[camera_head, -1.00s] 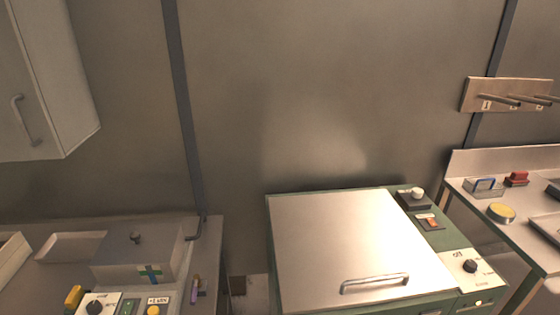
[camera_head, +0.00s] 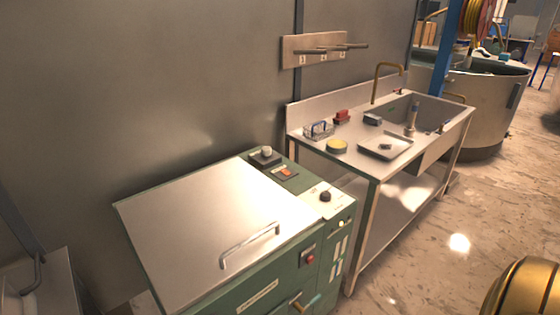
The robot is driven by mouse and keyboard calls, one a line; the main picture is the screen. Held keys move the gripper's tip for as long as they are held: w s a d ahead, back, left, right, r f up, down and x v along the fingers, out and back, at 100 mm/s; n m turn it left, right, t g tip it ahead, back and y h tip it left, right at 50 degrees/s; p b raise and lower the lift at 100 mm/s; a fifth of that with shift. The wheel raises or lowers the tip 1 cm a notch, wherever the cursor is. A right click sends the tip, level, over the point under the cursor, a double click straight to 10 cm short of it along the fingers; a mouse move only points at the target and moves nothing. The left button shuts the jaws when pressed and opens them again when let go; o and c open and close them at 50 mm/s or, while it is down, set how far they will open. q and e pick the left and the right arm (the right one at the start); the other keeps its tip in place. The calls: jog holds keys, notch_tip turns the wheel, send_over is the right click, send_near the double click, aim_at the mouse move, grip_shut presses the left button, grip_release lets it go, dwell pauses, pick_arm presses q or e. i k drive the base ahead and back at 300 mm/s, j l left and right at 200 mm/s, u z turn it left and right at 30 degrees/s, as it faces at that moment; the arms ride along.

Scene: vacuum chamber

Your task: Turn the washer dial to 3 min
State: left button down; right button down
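The washer (camera_head: 165,262) is a green cabinet with a closed flat metal lid (camera_head: 215,220) and a bar handle (camera_head: 250,246). Its black dial (camera_head: 325,196) sits on a white panel (camera_head: 337,206) at the right of the top. The dial's markings are too small to read here. A light knob on a black block (camera_head: 265,155) and an orange switch (camera_head: 287,172) are behind the dial. Neither of my grippers shows in the view.
A steel sink table (camera_head: 372,161) stands right of the washer, holding a wire basket (camera_head: 319,130), a yellow tin (camera_head: 337,146) and a tray (camera_head: 386,146). A peg rack (camera_head: 325,48) hangs above. A large metal tub (camera_head: 487,103) is at the far right. Open floor (camera_head: 440,255) lies in front.

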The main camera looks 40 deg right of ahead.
aim_at(326, 197)
jog(key=z, duration=1.55)
